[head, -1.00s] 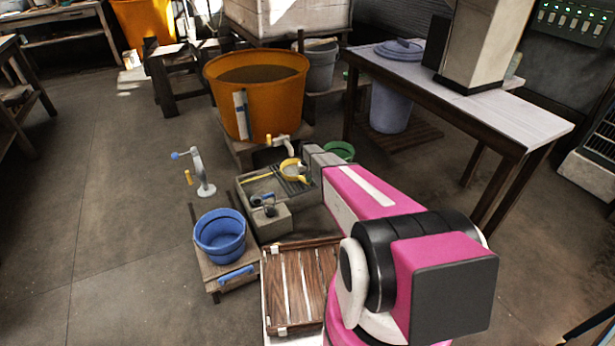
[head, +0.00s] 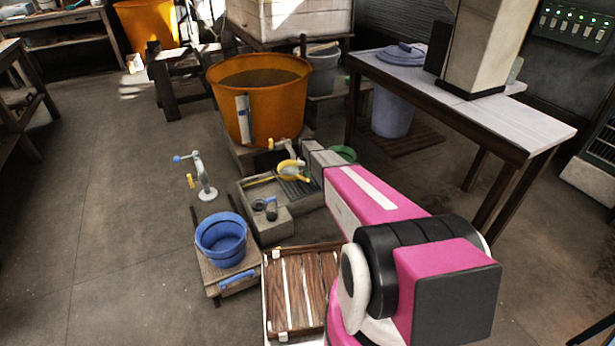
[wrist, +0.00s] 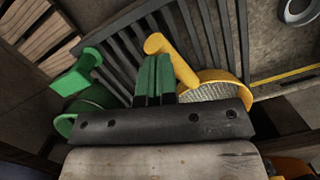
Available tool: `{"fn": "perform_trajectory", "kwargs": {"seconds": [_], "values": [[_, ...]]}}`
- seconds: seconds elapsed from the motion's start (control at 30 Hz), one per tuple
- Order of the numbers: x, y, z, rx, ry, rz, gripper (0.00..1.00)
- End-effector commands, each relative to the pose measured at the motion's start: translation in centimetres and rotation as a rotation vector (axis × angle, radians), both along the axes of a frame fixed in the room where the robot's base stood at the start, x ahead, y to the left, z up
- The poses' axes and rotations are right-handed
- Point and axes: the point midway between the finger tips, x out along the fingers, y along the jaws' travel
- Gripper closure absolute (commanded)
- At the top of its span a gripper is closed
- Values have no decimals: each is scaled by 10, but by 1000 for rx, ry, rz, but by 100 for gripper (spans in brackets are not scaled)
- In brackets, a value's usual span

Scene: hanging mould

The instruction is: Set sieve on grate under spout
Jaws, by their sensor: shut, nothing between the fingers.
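The yellow sieve (head: 289,168) with its pale mesh lies at the far part of the dark slatted grate (head: 296,189), near the spout (head: 279,144) of the orange tub. In the wrist view the sieve (wrist: 214,88) is right of my gripper (wrist: 153,80), and its yellow handle (wrist: 172,60) crosses over the grate bars (wrist: 203,25). My green fingers are shut and empty, just left of the handle. They look close to it; I cannot tell whether they touch. In the head view my arm hides the fingers. The spout's opening is hard to make out.
The grate sits in a grey stone trough (head: 265,222). The orange tub (head: 258,90) stands behind it. A table (head: 455,95) stands at right.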

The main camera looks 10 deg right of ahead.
Motion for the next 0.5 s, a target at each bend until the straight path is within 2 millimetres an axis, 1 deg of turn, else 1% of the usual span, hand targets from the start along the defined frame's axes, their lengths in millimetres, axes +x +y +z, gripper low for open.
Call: {"fn": "perform_trajectory", "kwargs": {"seconds": [0.1, 0.27, 0.43, 0.5], "values": [[0, 0, 2, 0, 0, 0, 100], [-1, 0, 13, 0, -1, 0, 100], [-2, 0, 18, 0, -1, 0, 100], [5, 0, 16, 0, -1, 0, 100]]}}
